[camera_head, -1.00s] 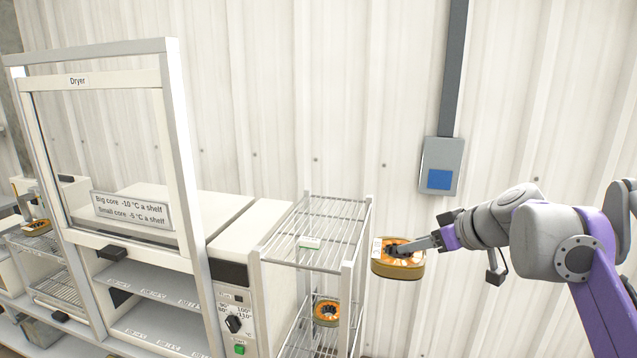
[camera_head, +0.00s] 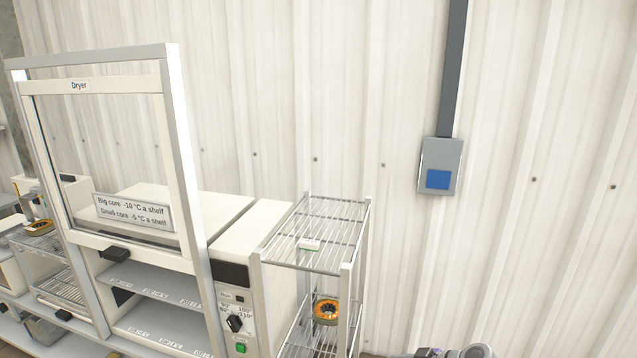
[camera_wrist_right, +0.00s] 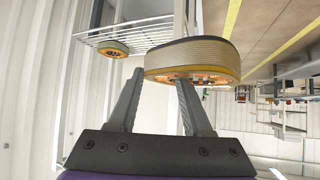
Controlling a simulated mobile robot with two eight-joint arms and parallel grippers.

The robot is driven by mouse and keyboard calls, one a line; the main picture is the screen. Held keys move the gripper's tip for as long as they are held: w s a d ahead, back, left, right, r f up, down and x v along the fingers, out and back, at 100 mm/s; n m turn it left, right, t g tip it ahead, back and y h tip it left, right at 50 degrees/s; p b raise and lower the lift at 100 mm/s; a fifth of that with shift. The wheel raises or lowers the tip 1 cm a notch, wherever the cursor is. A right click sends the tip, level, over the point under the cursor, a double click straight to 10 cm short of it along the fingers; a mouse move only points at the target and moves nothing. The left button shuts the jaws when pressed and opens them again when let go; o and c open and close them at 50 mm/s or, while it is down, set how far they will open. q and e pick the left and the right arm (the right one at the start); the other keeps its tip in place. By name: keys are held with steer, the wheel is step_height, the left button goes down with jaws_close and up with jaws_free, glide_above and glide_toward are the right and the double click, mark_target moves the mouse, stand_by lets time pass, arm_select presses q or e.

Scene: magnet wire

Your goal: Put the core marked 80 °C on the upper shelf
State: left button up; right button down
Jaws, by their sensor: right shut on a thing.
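My right gripper (camera_wrist_right: 160,84) has its fingers against a large oval core (camera_wrist_right: 192,60) with a tan wound side and orange windings, held at the fingertips. No marking is readable on it in the wrist view. The dryer (camera_head: 174,72) has a raised glass door frame, with an upper shelf (camera_head: 150,281) and a lower shelf (camera_head: 150,325) visible below it. Their front labels are too small to read. A smaller orange core (camera_head: 326,311) sits low in the wire rack and also shows in the wrist view (camera_wrist_right: 113,48). My left gripper is not in view.
A sign (camera_head: 133,211) reads big core -10 °C, small core -5 °C a shelf. Another core (camera_head: 40,228) sits far left.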

steer(key=shift+n+y, duration=0.3)
steer(key=s+f, duration=0.2)
steer(key=s+a+f, duration=0.1)
steer(key=s+f, duration=0.1)
steer(key=shift+a+f, duration=0.1)
steer(key=shift+f, duration=0.25)
steer(key=shift+s+r+m+t+h, duration=0.1)
steer(key=shift+r+m+t+h, duration=0.4)
steer(key=shift+m+h, duration=1.1)
steer(key=shift+w+r+m+t+h, duration=0.15)
steer(key=shift+m+t+h, duration=0.9)
steer(key=shift+m, duration=0.9)
steer(key=shift+s+r+m+t+h, duration=0.15)
steer(key=shift+r+m+t+h, duration=0.25)
steer(key=shift+m+h, duration=1.25)
steer(key=s+f, duration=0.4)
steer(key=f, duration=0.1)
steer(key=shift+s+f, duration=0.25)
steer(key=shift+f, duration=0.1)
